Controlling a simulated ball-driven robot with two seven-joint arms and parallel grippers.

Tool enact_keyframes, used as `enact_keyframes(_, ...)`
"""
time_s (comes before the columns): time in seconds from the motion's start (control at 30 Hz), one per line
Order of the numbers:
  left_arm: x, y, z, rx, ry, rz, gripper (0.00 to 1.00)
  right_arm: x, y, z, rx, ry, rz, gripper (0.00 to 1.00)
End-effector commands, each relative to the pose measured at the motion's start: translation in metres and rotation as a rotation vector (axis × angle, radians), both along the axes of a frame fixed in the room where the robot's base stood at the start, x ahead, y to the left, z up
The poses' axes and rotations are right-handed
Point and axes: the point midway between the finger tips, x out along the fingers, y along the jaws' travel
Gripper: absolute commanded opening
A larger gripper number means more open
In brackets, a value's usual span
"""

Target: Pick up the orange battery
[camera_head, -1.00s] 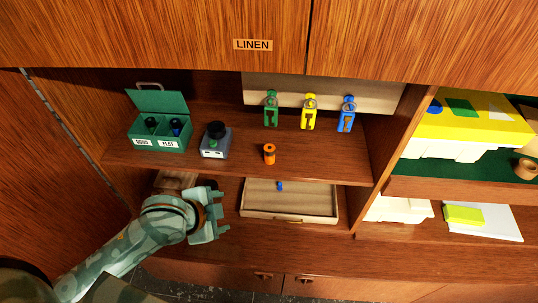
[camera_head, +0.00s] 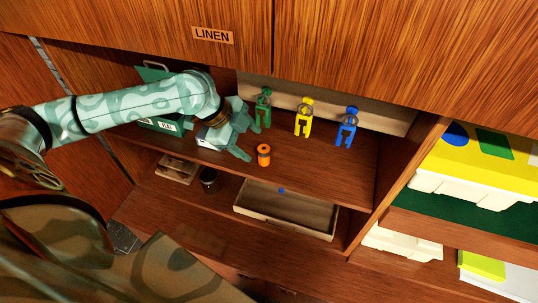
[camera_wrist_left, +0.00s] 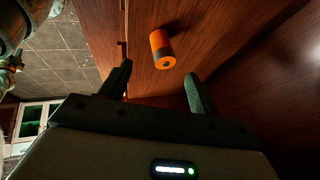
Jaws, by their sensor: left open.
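The orange battery (camera_head: 263,154) stands upright near the front edge of the middle shelf. My left gripper (camera_head: 247,134) is open and empty over that shelf, just left of the battery and pointing towards it. In the left wrist view the battery (camera_wrist_left: 160,45), orange with a dark band, shows beyond the fingertips of the left gripper (camera_wrist_left: 158,71), roughly in line with the gap between them. The fingers look apart from it.
Green (camera_head: 263,107), yellow (camera_head: 304,118) and blue (camera_head: 347,127) clip-like objects stand behind the battery. A green box (camera_head: 160,124) is partly hidden by my left arm. Below are an open tray (camera_head: 285,222) and a dark jar (camera_head: 209,179).

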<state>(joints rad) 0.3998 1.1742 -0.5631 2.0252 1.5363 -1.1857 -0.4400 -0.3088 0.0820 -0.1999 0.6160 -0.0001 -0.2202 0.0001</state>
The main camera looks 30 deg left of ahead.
Motion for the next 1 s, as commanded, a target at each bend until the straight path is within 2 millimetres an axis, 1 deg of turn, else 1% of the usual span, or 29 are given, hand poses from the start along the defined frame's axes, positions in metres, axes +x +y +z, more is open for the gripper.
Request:
enact_keyframes(0.03,0.003,-0.003,-0.010,-0.002,0.002,0.001,0.62,-0.007,0.007,-0.005,0.009,0.011,-0.001,0.36)
enact_keyframes(0.07,0.004,-0.004,-0.012,-0.002,0.002,0.000,0.62,-0.008,0.010,-0.006,0.012,0.014,-0.001,0.36)
enact_keyframes(0.2,0.009,-0.008,-0.021,-0.002,0.000,0.000,0.62,-0.012,0.010,-0.010,0.011,0.023,0.003,0.36)
enact_keyframes(0.27,0.013,-0.011,-0.029,-0.002,0.001,0.001,0.62,-0.010,0.008,-0.015,0.010,0.019,0.001,0.36)
enact_keyframes(0.43,0.025,-0.020,-0.054,-0.002,0.003,0.000,0.62,0.006,0.004,-0.029,0.006,-0.003,-0.003,0.36)
enact_keyframes(0.53,0.029,-0.023,-0.060,0.001,0.000,0.000,0.62,0.009,0.003,-0.031,0.006,-0.005,-0.005,0.36)
enact_keyframes(0.77,0.029,-0.023,-0.059,0.002,-0.002,0.000,0.62,0.003,0.002,-0.030,0.003,0.003,-0.004,0.36)
enact_keyframes(0.87,0.029,-0.023,-0.059,0.002,-0.002,0.000,0.37,-0.002,0.001,-0.030,0.002,0.011,-0.002,0.36)
enact_keyframes(0.9,0.029,-0.023,-0.059,0.002,-0.001,0.000,0.26,-0.003,0.001,-0.030,0.001,0.012,-0.002,0.36)
enact_keyframes(0.97,0.029,-0.023,-0.059,0.002,-0.001,0.000,0.09,-0.003,0.001,-0.030,0.001,0.013,-0.002,0.36)
enact_keyframes(1.0,0.029,-0.023,-0.059,0.002,-0.001,0.000,0.04,-0.003,0.001,-0.030,0.001,0.013,-0.002,0.36)
